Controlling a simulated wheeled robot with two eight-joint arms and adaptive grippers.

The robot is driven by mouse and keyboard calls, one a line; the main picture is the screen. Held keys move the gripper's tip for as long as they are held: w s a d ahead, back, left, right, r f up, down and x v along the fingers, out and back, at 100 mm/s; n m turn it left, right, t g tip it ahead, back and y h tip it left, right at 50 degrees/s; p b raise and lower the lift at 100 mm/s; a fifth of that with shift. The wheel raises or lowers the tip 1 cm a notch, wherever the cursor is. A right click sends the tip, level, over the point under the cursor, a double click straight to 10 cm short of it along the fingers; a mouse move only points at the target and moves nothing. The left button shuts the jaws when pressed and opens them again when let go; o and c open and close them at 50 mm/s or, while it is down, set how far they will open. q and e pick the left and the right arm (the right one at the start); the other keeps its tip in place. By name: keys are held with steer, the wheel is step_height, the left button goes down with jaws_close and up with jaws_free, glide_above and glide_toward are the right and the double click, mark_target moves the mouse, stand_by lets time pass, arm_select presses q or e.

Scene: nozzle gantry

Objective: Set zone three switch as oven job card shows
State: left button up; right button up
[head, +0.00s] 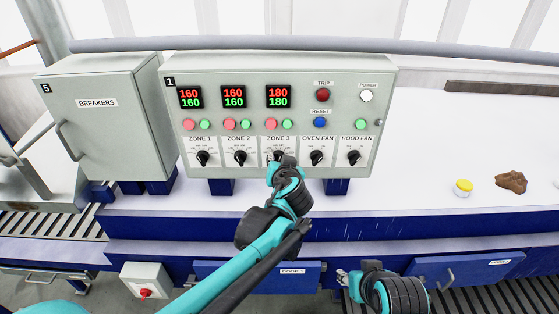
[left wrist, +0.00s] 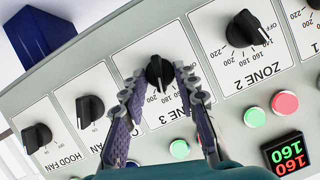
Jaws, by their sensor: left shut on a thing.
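The zone 3 switch is a black rotary knob (left wrist: 158,73) on a white plate lettered ZONE 3, upside down in the left wrist view. My left gripper (left wrist: 160,80) is shut on this knob, one finger on each side. The knob's pale mark points down in that view, toward the scale; the fingers partly cover the numbers. In the head view my left gripper (head: 281,161) hides most of the knob. The zone 3 display (head: 278,96) reads 180 over 180. My right gripper (head: 355,282) is low at the front, its jaw opening unclear. I see no job card.
The panel (head: 380,85) also carries the zone 1 knob (head: 203,158), zone 2 knob (head: 240,158), oven fan knob (head: 317,157) and hood fan knob (head: 353,157). A breakers cabinet (head: 100,135) stands left.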

arm_select(q)
steer(key=shift+d+f+m+t+y+b, duration=0.15)
steer(key=shift+m+y+b, duration=0.5)
steer(key=shift+m+b, duration=0.45)
steer(key=shift+d+f+m+t+y+b, duration=0.15)
steer(key=shift+m+y+b, duration=0.5)
steer(key=shift+m+b, duration=0.4)
steer(key=shift+r, duration=0.15)
steer(key=o, duration=1.2)
steer(key=shift+c, duration=0.2)
steer(key=shift+s, duration=0.1)
steer(key=v, duration=1.1)
steer(key=shift+s+d, duration=0.15)
steer(key=shift+s, duration=0.2)
